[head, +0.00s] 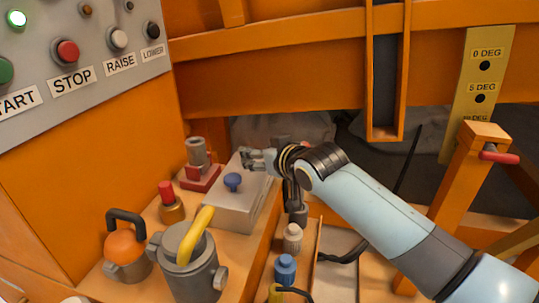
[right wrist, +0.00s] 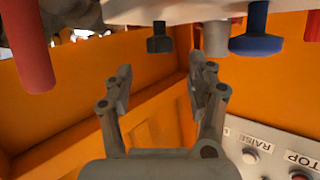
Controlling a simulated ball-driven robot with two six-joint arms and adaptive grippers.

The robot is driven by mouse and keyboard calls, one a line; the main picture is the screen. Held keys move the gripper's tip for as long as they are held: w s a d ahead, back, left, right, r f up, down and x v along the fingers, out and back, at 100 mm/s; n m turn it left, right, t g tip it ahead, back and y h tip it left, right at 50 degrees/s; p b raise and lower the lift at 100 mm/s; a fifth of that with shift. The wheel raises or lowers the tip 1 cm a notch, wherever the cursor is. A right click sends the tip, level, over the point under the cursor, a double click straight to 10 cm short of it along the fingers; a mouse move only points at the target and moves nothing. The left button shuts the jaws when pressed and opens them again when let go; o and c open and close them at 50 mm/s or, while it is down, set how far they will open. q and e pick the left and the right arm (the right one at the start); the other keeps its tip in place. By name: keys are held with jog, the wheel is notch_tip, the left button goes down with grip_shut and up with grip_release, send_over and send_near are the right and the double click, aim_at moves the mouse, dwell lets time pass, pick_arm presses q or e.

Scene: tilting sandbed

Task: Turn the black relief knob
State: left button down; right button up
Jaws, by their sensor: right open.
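In the right wrist view a black knob (right wrist: 159,42) hangs from the top of the picture, just beyond the gap between my right fingertips (right wrist: 160,80). The gripper is open, with nothing between its fingers. In the head view my right gripper (head: 247,158) is by the far end of the grey box (head: 232,207), behind the blue knob (head: 233,181). I cannot make out the black knob on the box in the head view; the gripper may hide it. The blue knob also shows in the right wrist view (right wrist: 257,38), right of the black one. My left gripper is not in view.
The grey button panel (head: 75,55) is at the left. A grey pot with a yellow handle (head: 188,262), an orange fitting (head: 127,247) and a red-topped fitting (head: 168,202) crowd the near shelf. Orange frame walls stand behind. A post with a red handle (head: 498,155) is at the right.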

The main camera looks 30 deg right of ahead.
jog(key=v, duration=0.5)
jog(key=shift+s, duration=0.1)
dwell(0.3)
jog(key=s+a+f+n+g, duration=0.15)
jog(key=s+g, duration=0.35)
jog(key=s, duration=1)
jog(key=s+a+f+g, duration=0.25)
jog(key=s+g, duration=0.35)
jog(key=s, duration=0.8)
jog(key=s+d+f+g, duration=0.1)
jog(key=s+d+f, duration=0.1)
jog(key=f, duration=1.1)
jog(key=s+d+f, duration=0.2)
jog(key=f, duration=1.1)
jog(key=s+f, duration=0.7)
jog(key=s, duration=0.2)
jog(key=s+f+g+p, duration=0.1)
jog(key=s+f, duration=0.6)
jog(key=s, duration=0.2)
jog(key=shift+s+d, duration=0.3)
jog(key=shift+s, duration=0.1)
jog(key=shift+m, duration=0.25)
